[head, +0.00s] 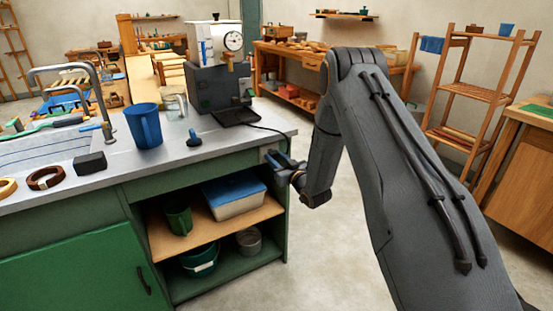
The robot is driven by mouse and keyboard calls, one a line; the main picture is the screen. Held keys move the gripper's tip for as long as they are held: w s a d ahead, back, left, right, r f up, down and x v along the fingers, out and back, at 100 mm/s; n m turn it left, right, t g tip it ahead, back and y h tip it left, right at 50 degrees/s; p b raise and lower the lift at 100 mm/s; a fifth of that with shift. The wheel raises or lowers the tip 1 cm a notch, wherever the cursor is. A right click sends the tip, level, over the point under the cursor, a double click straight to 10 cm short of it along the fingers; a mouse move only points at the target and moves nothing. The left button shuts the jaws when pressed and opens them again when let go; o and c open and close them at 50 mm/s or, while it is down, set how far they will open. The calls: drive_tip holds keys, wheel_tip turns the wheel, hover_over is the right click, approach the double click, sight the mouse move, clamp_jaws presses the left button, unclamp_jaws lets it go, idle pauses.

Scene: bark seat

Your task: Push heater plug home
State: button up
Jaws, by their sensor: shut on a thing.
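My gripper (279,162) is at the right end of the green counter's front, just below the worktop edge. It is shut on the heater plug, which is small and mostly hidden by the jaws. A pale socket plate (269,150) shows on the counter front right at the fingertips. I cannot tell how deep the plug sits in it. The heater (218,85), a grey box with a white top and a round dial, stands on the worktop. Its dark cord (262,127) runs from the base toward the right edge of the worktop.
The open shelf below holds a blue-lidded box (235,194) and a green mug (178,217). The floor right of the counter is clear.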

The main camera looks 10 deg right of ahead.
drive_tip(key=shift+w+a+b, duration=0.2)
drive_tip(key=shift+w+b, duration=0.15)
drive_tip(key=shift+w, duration=0.25)
idle(0.4)
drive_tip(key=o, duration=1.1)
drive_tip(key=shift+o, duration=0.2)
drive_tip(key=s+r+m+g+h+p, duration=0.1)
drive_tip(key=s+g, duration=0.4)
drive_tip(key=s, duration=1.1)
drive_tip(key=s+r+m+g+h+p, duration=0.1)
drive_tip(key=s+r+g, duration=0.5)
drive_tip(key=s, duration=1.1)
drive_tip(key=s+r+m+g+h+p, duration=0.1)
drive_tip(key=s+r+g+h, duration=0.2)
drive_tip(key=s, duration=1.4)
drive_tip(key=g, duration=0.3)
drive_tip(key=shift+d+r+m+h, duration=0.25)
drive_tip(key=shift+r+m+h, duration=0.05)
